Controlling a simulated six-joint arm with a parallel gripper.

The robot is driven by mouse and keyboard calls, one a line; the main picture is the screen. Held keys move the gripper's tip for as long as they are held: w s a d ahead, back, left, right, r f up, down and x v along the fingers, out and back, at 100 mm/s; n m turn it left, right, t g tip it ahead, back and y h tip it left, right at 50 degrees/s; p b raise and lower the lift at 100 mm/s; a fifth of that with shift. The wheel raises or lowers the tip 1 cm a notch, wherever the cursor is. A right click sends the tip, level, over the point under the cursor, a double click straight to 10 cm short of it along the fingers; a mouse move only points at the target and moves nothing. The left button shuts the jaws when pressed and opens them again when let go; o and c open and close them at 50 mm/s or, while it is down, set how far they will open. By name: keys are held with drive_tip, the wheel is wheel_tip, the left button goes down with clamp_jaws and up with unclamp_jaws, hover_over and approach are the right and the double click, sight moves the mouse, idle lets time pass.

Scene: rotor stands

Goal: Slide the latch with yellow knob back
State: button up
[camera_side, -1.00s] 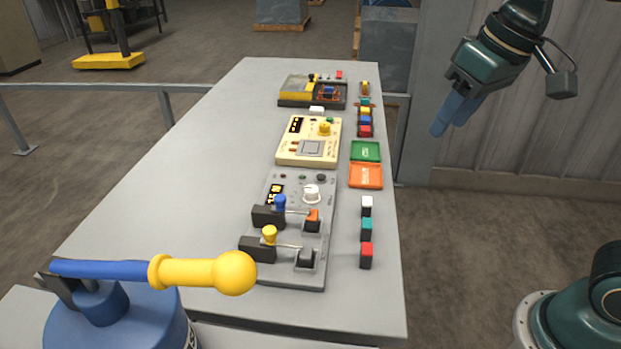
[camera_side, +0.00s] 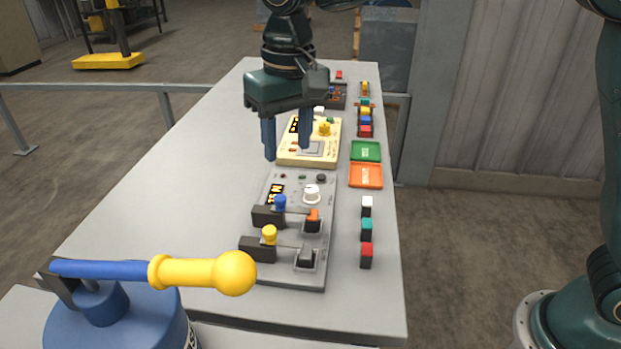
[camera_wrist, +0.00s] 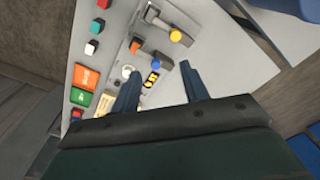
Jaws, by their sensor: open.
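The latch with the yellow knob (camera_side: 269,234) is at the near end of the grey panel (camera_side: 300,280); its thin rod reaches right to a dark block (camera_side: 306,257). The yellow knob also shows in the wrist view (camera_wrist: 175,36). A similar latch with a blue knob (camera_side: 280,202) lies just behind it, its rod reaching to a block with an orange top (camera_side: 313,214). My gripper (camera_side: 287,153) points down, open and empty, above the table near the gap between the grey panel and the cream panel. In the wrist view its two fingers (camera_wrist: 158,75) are apart with nothing between them.
The cream panel (camera_side: 290,158) and a yellow-and-dark unit stand farther back. Green (camera_side: 366,151) and orange (camera_side: 365,176) trays and several coloured blocks line the right edge. A blue drum with a yellow-ended lever (camera_side: 205,272) is in the foreground. The table's left side is clear.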

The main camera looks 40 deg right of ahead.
hover_over(269, 230)
wheel_tip(269, 230, down, 3)
drive_tip(key=shift+r+g, duration=0.1)
drive_tip(key=shift+g, duration=0.2)
wheel_tip(269, 230, down, 14)
drive_tip(key=shift+r, duration=0.1)
idle(0.6)
clamp_jaws()
